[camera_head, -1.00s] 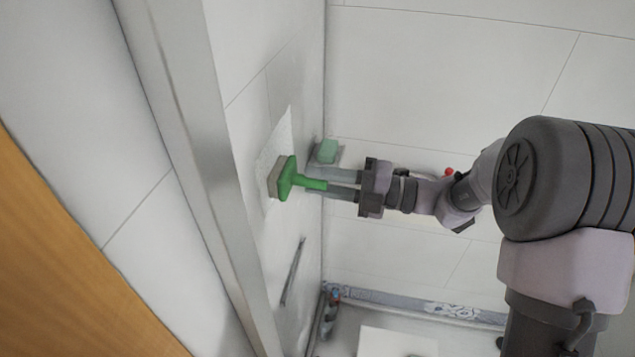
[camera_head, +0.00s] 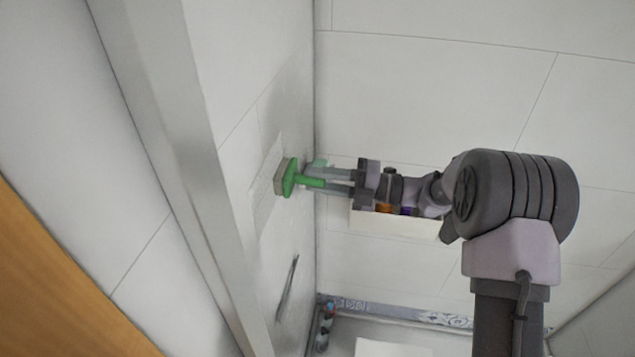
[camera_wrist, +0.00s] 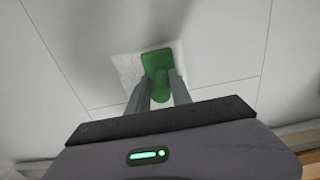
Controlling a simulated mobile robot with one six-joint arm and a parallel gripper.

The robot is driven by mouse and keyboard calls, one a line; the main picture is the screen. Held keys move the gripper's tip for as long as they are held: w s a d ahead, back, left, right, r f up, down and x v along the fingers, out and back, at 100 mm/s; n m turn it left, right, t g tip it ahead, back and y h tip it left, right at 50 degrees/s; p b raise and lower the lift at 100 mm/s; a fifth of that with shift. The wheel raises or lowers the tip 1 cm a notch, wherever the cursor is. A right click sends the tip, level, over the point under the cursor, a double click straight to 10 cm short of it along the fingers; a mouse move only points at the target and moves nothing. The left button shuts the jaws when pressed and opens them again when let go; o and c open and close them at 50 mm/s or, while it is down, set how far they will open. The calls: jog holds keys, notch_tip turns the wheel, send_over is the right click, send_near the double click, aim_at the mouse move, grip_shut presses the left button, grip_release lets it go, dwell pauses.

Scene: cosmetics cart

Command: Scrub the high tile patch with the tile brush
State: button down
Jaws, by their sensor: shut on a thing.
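The tile brush (camera_head: 289,180) has a green back and handle and a grey bristle block. Its handle is between the two fingers of my gripper (camera_head: 325,181), which is shut on it. In the wrist view the brush (camera_wrist: 157,62) shows its green back, with my gripper (camera_wrist: 160,84) around the handle. The tile patch (camera_head: 262,195) is a pale, textured square on the left wall. In the wrist view the patch (camera_wrist: 127,68) lies behind the brush, which hides part of it. The bristles face the patch and look at or very near it; contact is hard to tell.
A metal-grey upright edge (camera_head: 190,150) stands left of the patch. A dark bar (camera_head: 287,287) is on the wall below. A white shelf (camera_head: 390,220) with small coloured items is behind my arm.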

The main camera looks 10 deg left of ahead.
jog(key=shift+w+r+p, duration=0.15)
jog(key=shift+w+p, duration=0.25)
jog(key=shift+w, duration=0.8)
jog(key=s+r+p, duration=0.4)
jog(key=s+p, duration=0.5)
jog(key=s, duration=0.7)
jog(key=w+b, duration=0.1)
jog(key=w, duration=1.6)
dwell(0.8)
jog(key=shift+s+d+b, duration=0.1)
jog(key=shift+d+b, duration=0.25)
jog(key=shift+d, duration=2.55)
